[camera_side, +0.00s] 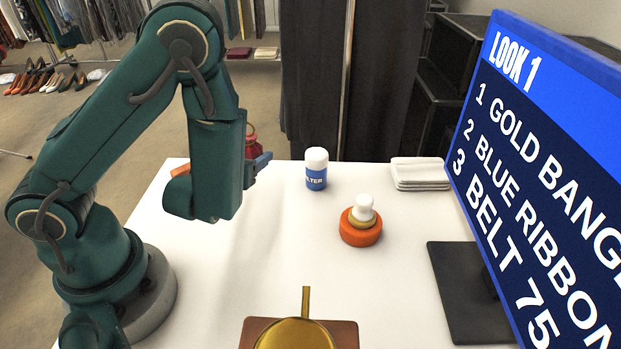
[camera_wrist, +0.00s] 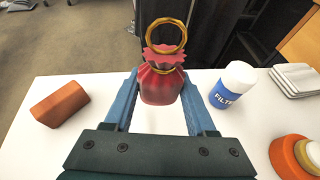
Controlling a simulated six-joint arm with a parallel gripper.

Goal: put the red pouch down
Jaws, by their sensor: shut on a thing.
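The red pouch (camera_wrist: 160,86) has a frilled top, a gold band at its neck and a gold ring (camera_wrist: 182,36) standing above it. My gripper (camera_wrist: 161,80) is shut on the pouch, one blue finger on each side, and the pouch is upright. In the side view the pouch (camera_side: 251,148) shows only in part behind my gripper (camera_side: 262,163), near the table's far edge. Its underside is hidden, so I cannot tell whether it touches the table.
On the white table (camera_side: 235,280) are a brown block (camera_wrist: 60,103), a white bottle with a blue label (camera_side: 316,170), an orange round piece with a white top (camera_side: 361,231) and folded white cloths (camera_side: 419,174). A blue sign (camera_side: 530,150) stands right; a brass piece (camera_side: 300,335) sits in front.

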